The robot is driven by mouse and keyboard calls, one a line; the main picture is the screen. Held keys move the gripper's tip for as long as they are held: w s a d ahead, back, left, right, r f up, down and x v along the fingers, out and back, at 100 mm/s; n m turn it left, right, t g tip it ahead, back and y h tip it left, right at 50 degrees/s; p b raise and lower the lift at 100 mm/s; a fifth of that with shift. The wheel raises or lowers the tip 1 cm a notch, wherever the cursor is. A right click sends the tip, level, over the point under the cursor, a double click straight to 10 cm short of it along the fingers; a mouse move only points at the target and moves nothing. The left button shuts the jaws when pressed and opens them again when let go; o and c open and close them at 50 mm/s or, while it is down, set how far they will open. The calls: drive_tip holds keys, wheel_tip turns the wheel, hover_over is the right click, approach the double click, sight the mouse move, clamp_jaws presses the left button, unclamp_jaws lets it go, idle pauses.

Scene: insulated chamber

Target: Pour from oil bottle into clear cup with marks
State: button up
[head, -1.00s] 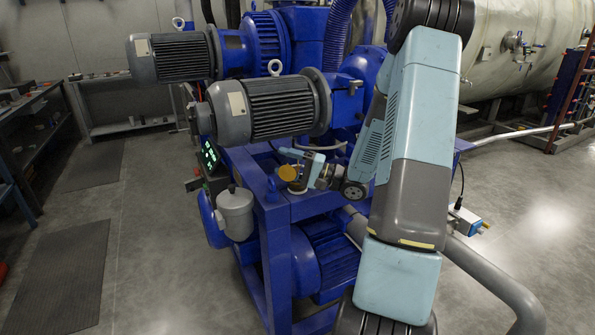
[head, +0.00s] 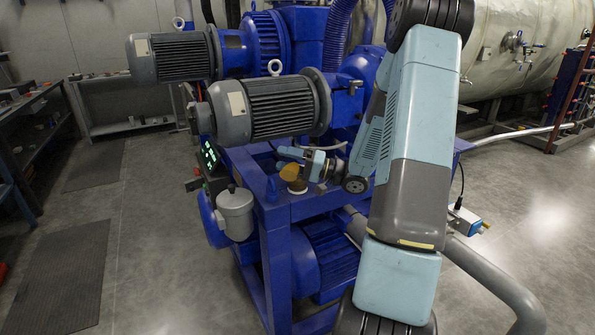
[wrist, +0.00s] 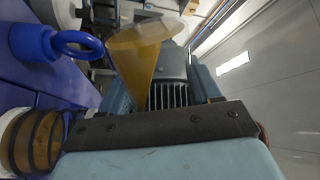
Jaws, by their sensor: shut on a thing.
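My gripper (head: 308,164) is in the middle of the head view, above the blue frame, partly behind my own arm. It is shut on an amber see-through vessel, which I take as the oil bottle (head: 287,173). The bottle is tilted, and in the wrist view it shows as an amber cone with a wide pale end (wrist: 148,48). A small pale, amber-toned cup (head: 297,187) stands just below it. In the wrist view a clear round cup with dark bands and amber inside (wrist: 38,140) is at the lower left. I cannot make out a stream. The fingertips are hidden.
Grey motors (head: 268,110) stand close left of and behind my gripper. A blue eye bolt (wrist: 45,45) is near the bottle in the wrist view. A grey pot (head: 236,214) hangs at the frame's left. Open floor lies to the left and right.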

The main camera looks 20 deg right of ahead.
drive_tip(key=shift+r+n, duration=0.1)
drive_tip(key=shift+n, duration=0.3)
drive_tip(key=n, duration=0.1)
drive_tip(key=n+g, duration=0.1)
drive_tip(key=n, duration=0.1)
drive_tip(key=w+n, duration=0.1)
drive_tip(key=shift+d+r, duration=0.35)
drive_tip(key=shift+r, duration=0.05)
drive_tip(key=shift+r+n+g, duration=0.15)
drive_tip(key=shift+n+g, duration=0.25)
drive_tip(key=shift+n, duration=0.7)
drive_tip(key=shift+s+a+f+n, duration=0.1)
drive_tip(key=shift+s+f+n, duration=0.05)
drive_tip(key=shift+f+n, duration=0.3)
drive_tip(key=shift+s+a+f+n, duration=0.15)
drive_tip(key=shift+f+n, duration=0.15)
drive_tip(key=shift+n, duration=0.25)
drive_tip(key=n, duration=0.2)
drive_tip(key=s+n+g, duration=0.1)
drive_tip(key=shift+a+n, duration=0.3)
drive_tip(key=shift+n, duration=0.1)
drive_tip(key=shift+s+a+r+n+h, duration=0.15)
drive_tip(key=shift+r+n+h, duration=0.25)
drive_tip(key=shift+n, duration=0.6)
drive_tip(key=shift+r, duration=0.1)
